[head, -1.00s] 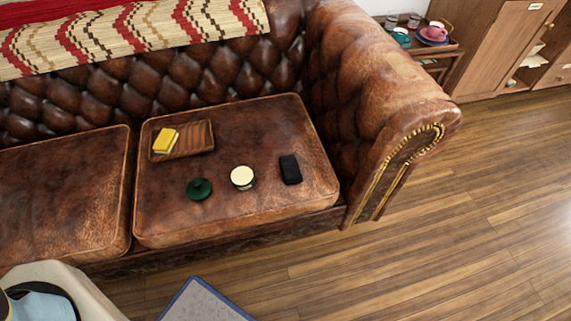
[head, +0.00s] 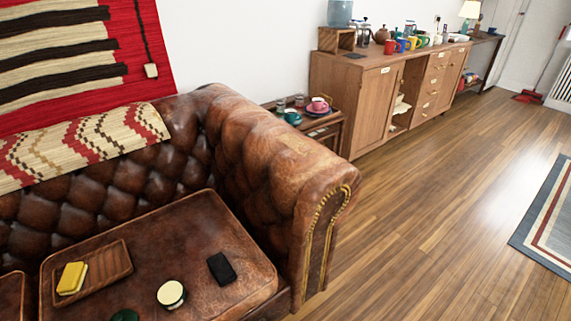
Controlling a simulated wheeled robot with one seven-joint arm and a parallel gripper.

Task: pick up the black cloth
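A small black folded cloth (head: 222,268) lies flat on the brown leather seat cushion (head: 190,232) of the sofa, near its right side. To its left on the same cushion is a round tin with a cream top (head: 171,294). My gripper is not in view.
A wooden tray (head: 105,268) with a yellow block (head: 72,278) lies on the cushion, and a dark green round object (head: 125,315) is at the bottom edge. The sofa's high arm (head: 290,160) rises to the right. Open wooden floor (head: 440,190) lies beyond it.

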